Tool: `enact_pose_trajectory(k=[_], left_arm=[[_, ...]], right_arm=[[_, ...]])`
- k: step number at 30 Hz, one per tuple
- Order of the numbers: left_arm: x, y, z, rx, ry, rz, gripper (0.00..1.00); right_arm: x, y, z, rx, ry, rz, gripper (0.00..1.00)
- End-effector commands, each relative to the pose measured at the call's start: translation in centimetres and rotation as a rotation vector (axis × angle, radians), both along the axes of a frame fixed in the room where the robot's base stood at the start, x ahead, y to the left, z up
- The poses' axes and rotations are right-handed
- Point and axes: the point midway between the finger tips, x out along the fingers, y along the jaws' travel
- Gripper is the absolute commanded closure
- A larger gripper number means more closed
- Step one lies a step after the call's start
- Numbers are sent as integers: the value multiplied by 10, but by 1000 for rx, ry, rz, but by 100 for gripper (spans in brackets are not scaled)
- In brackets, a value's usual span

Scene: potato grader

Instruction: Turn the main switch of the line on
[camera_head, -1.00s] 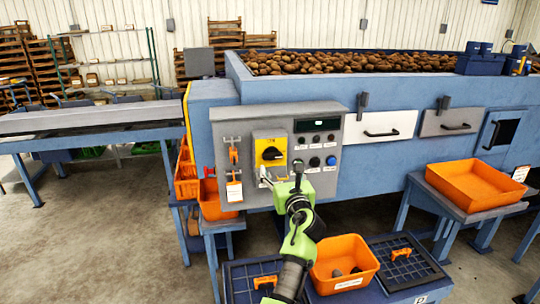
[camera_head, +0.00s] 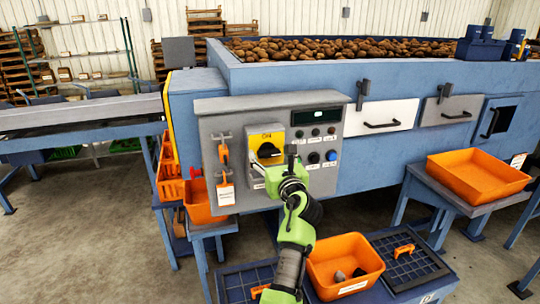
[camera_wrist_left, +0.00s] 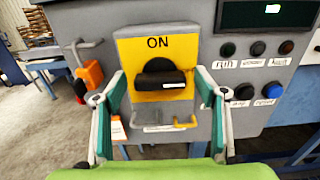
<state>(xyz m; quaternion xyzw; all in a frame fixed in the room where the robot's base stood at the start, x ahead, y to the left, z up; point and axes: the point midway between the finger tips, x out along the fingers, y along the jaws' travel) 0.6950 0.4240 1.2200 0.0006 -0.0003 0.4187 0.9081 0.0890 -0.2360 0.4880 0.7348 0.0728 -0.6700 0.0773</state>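The main switch is a black rotary knob (camera_head: 268,151) on a yellow plate (camera_head: 268,134) on the grey control panel (camera_head: 213,120). In the left wrist view the plate (camera_wrist_left: 127,60) reads "ON" at its top, and the knob (camera_wrist_left: 160,78) has its black bar lying roughly level, pointing right. My left gripper (camera_head: 282,160) is in front of the panel, at the lower right of the knob in the head view. In the left wrist view its green-padded fingers (camera_wrist_left: 160,85) are spread on either side of the knob. Contact cannot be told. My right gripper is not in view.
An orange padlock (camera_wrist_left: 93,73) and a tag (camera_head: 225,194) hang left of the switch. Buttons and a blue knob (camera_head: 331,155) are right. An orange bin (camera_head: 345,245) stands below the arm.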

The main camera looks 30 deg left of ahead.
Motion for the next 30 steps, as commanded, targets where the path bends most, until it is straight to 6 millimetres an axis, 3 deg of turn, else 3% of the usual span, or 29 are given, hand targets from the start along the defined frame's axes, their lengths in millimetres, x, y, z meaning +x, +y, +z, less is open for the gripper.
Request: enact_pose_trajectory(k=[1,5,17,30], left_arm=[[0,0,0,0,0,0,43],[0,0,0,0,0,0,73],[0,1,0,-28,-33,-1,73],[-1,2,-1,-237,-280,0,73]], right_arm=[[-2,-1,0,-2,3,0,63],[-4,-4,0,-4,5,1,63],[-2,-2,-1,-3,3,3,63],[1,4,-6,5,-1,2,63]])
